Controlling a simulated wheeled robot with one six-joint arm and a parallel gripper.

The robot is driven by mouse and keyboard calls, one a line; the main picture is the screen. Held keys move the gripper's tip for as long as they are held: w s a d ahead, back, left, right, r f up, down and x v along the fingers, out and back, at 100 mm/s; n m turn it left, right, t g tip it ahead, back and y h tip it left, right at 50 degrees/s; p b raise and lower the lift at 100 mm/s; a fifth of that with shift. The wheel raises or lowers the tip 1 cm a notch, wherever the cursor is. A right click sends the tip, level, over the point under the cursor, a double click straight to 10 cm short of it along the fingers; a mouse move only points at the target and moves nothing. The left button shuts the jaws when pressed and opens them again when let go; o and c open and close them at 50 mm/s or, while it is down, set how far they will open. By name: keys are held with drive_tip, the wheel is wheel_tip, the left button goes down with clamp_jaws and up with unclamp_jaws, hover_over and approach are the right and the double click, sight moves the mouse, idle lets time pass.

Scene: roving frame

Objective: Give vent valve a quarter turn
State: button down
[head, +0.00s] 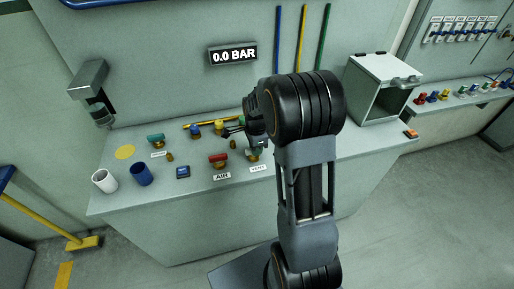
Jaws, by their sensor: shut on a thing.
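The vent valve (254,157) stands on the bench behind the VENT label (258,168). It has a brass body and a green handle, and most of the handle is hidden by my gripper. My gripper (252,147) points down over the valve and is shut on its handle. The fingertips are small and partly hidden by my wrist, so the handle's exact angle cannot be told.
The red AIR valve (218,160) stands close left of the vent valve. A green-handled valve (155,140), a white cup (104,181) and a blue cup (141,174) are farther left. The wall display (233,54) reads 0.0 BAR. An open cabinet (382,86) stands right.

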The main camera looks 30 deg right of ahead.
drive_tip(key=shift+s+m, duration=0.1)
drive_tip(key=shift+m, duration=0.4)
drive_tip(key=c, duration=1.2)
unclamp_jaws()
drive_tip(key=shift+d, duration=0.15)
drive_tip(key=shift+o, duration=0.6)
drive_tip(key=shift+r, duration=0.1)
wheel_tip(320, 180, up, 14)
drive_tip(key=shift+f, duration=0.2)
